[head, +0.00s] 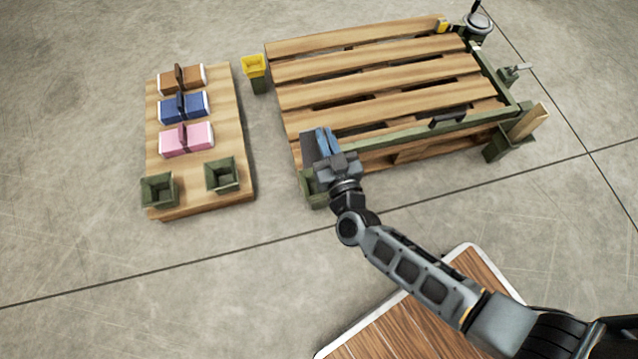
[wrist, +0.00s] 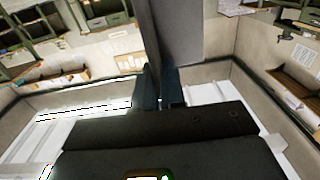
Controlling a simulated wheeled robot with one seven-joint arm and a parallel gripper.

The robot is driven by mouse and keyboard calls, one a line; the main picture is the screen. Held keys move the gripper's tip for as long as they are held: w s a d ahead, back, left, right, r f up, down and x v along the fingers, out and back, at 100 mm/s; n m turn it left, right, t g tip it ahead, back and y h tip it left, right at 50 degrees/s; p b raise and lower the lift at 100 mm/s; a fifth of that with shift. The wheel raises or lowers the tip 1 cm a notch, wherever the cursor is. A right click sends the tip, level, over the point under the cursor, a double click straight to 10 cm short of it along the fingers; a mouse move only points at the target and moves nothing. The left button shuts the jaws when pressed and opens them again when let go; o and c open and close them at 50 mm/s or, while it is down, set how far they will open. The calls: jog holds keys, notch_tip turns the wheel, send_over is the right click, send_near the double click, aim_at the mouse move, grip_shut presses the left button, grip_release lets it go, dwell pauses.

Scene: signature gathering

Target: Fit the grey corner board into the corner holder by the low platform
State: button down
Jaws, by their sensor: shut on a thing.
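The grey corner board (head: 308,147) stands at the front left corner of the slatted low platform (head: 375,68). My gripper (head: 327,145) is shut on it. In the wrist view the board (wrist: 178,35) rises from between the two dark fingertips (wrist: 159,88). A green corner holder (head: 314,190) is at the same corner, just below and beside my gripper. My gripper hides where board and holder meet, so I cannot tell whether the board sits in the holder.
Another green holder (head: 495,147) with a wooden board (head: 528,121) is at the platform's front right. A yellow-topped post (head: 254,68) stands at its back left. A low wooden stand (head: 226,120) at left carries coloured packs and two green cups. Bare floor lies between.

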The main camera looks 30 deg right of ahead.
aim_at(315, 158)
notch_tip(315, 158, down, 11)
jog(key=b, duration=0.6)
jog(key=shift+s+d+h, duration=0.25)
jog(key=shift+s+h, duration=0.05)
jog(key=shift+f+b, duration=0.45)
jog(key=shift+b, duration=0.1)
jog(key=c, duration=1.2)
grip_release()
jog(key=shift+r, duration=0.1)
